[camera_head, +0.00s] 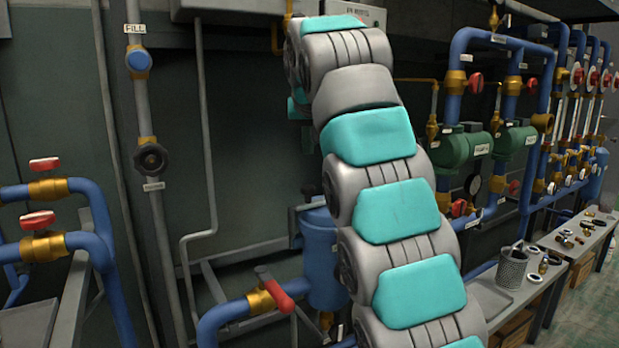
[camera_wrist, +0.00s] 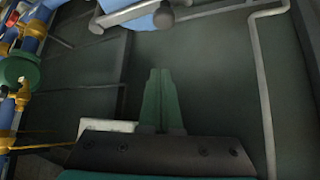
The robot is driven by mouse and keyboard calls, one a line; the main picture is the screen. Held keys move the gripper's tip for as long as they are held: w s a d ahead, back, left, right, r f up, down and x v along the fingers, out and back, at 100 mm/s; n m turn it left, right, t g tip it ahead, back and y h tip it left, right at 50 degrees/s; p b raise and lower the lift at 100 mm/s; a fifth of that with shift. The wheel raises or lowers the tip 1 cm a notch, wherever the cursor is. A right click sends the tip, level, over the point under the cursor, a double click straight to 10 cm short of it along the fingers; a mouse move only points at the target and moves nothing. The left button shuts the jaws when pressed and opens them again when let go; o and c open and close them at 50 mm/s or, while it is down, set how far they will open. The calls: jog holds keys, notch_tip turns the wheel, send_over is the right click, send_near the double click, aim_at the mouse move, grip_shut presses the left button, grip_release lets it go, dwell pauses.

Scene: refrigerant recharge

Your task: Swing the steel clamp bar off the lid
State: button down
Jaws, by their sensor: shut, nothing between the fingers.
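The blue filter canister (camera_head: 322,262) stands low behind my arm in the head view, partly covered by it. Its grey lid area and a dark handle-like part (camera_head: 312,190) show at its top. In the wrist view, a blue body lies at the top edge, with a grey bar-like part (camera_wrist: 130,14) and a rounded end (camera_wrist: 163,17) on it. This looks like the steel clamp bar, but it is cut off by the frame. My gripper (camera_wrist: 158,72) is shut and empty, apart from the bar, in front of the dark green wall panel.
A red-handled valve (camera_head: 275,290) on a blue pipe sits left of the canister. A thin grey pipe (camera_wrist: 262,90) runs along the wall. Green pumps (camera_head: 460,148) and valves crowd the right. A bench (camera_head: 540,285) with small parts stands at lower right.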

jog(key=b+x, duration=0.1)
jog(key=x, duration=0.9)
jog(key=shift+w+f, duration=0.1)
jog(key=shift+f, duration=0.2)
jog(key=shift+s+r, duration=0.2)
jog(key=shift+s, duration=0.45)
jog(key=shift+s+d+f+b, duration=0.15)
jog(key=shift+s+b, duration=0.1)
jog(key=shift+s, duration=0.5)
jog(key=shift+s+d+f+b, duration=0.15)
jog(key=shift+s+b, duration=0.1)
jog(key=shift+s, duration=0.45)
